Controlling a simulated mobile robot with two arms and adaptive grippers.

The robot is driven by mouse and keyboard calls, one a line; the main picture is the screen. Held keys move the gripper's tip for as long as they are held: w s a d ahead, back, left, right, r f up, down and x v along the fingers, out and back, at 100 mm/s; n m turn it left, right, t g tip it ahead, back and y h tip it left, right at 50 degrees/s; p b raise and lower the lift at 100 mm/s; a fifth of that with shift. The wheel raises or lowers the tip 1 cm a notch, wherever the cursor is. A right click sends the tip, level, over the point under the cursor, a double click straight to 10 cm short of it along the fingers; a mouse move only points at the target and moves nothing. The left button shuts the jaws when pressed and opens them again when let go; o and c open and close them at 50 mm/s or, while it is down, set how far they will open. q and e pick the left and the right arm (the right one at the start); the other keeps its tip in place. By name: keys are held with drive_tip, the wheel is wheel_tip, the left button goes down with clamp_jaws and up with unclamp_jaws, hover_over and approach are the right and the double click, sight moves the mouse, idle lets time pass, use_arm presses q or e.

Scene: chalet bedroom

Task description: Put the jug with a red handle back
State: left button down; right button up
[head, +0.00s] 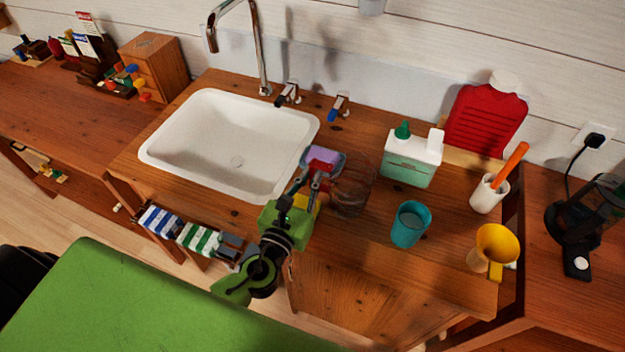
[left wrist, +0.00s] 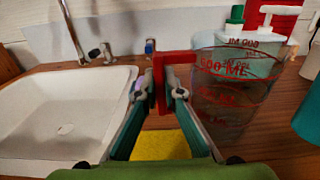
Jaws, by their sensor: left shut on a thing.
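The jug (head: 352,190) is clear with red markings and stands upright at the sink's right side, over the wooden counter. In the left wrist view the jug (left wrist: 232,92) fills the right half, and its red handle (left wrist: 160,75) lies between my fingers. My left gripper (head: 318,178) is shut on the handle; it shows in the left wrist view (left wrist: 163,92) too. I cannot tell whether the jug's base touches the counter. My right gripper is not in view.
A white sink (head: 165,155) lies left. A yellow sponge (left wrist: 160,146) and a purple item (head: 323,155) are close to the gripper. A teal cup (head: 409,225), soap bottle (head: 412,158), red canister (head: 485,118), white mortar (head: 488,195) and yellow funnel (head: 497,243) stand right.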

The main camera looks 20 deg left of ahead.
use_arm(q)
drive_tip(key=shift+r, duration=0.1)
drive_tip(key=shift+f, duration=0.2)
drive_tip(key=c, duration=2.2)
unclamp_jaws()
drive_tip(key=shift+o, duration=0.2)
